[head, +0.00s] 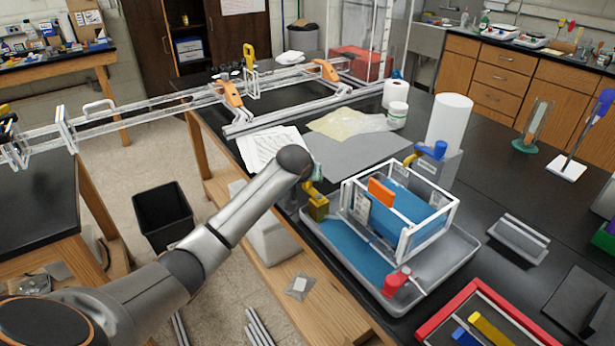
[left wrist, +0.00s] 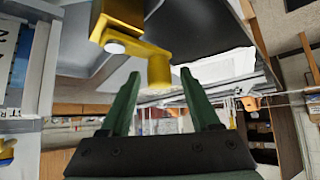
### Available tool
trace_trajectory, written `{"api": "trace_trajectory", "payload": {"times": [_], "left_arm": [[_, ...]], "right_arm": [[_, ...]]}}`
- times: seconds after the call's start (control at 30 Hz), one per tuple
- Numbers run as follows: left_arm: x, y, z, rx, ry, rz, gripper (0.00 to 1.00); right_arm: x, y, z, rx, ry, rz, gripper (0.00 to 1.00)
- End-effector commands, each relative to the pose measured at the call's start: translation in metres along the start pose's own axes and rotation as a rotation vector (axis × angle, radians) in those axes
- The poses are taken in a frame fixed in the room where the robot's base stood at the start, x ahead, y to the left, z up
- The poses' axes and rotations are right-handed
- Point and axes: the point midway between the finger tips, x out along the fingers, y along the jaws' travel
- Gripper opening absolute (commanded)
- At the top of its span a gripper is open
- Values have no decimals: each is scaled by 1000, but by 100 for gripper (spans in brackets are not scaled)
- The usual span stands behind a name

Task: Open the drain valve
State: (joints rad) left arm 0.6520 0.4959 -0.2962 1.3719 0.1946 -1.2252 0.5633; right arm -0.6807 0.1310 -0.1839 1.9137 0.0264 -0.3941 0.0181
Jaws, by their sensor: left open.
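A yellow valve (head: 317,204) sits at the left side of the tray and clear tank (head: 404,250). In the left wrist view the yellow valve (left wrist: 122,22) has a bent lever (left wrist: 158,68) whose end appears between the two green fingertips. My left gripper (left wrist: 160,84) is open, with no visible contact on the lever. In the head view my left gripper (head: 317,172) is just above the yellow valve, mostly hidden by my wrist. A red valve (head: 397,281) is at the tank's front and a blue-handled valve (head: 431,150) behind it. No label shows which is the drain.
The tank holds blue liquid and an orange piece (head: 381,192). A paper towel roll (head: 450,122) stands behind. Printed paper (head: 272,150) and a grey mat (head: 358,156) lie beyond my left wrist. A red-edged tray (head: 470,302) is at the front right.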

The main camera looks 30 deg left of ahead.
Motion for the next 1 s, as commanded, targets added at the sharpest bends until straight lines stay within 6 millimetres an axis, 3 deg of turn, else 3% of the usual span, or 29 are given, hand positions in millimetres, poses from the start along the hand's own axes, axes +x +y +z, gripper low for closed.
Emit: {"api": "trace_trajectory", "payload": {"times": [0.13, 0.67, 1.0], "left_arm": [[0, 0, 0, 0, 0, 0, 61], [0, 0, 0, -1, 0, 0, 1], [0, 0, 0, -4, 0, -2, 0]], "right_arm": [[0, 0, 0, -1, 0, 0, 63], [0, 0, -1, -1, 2, 0, 63], [0, 0, -1, -1, 2, 0, 63]]}}
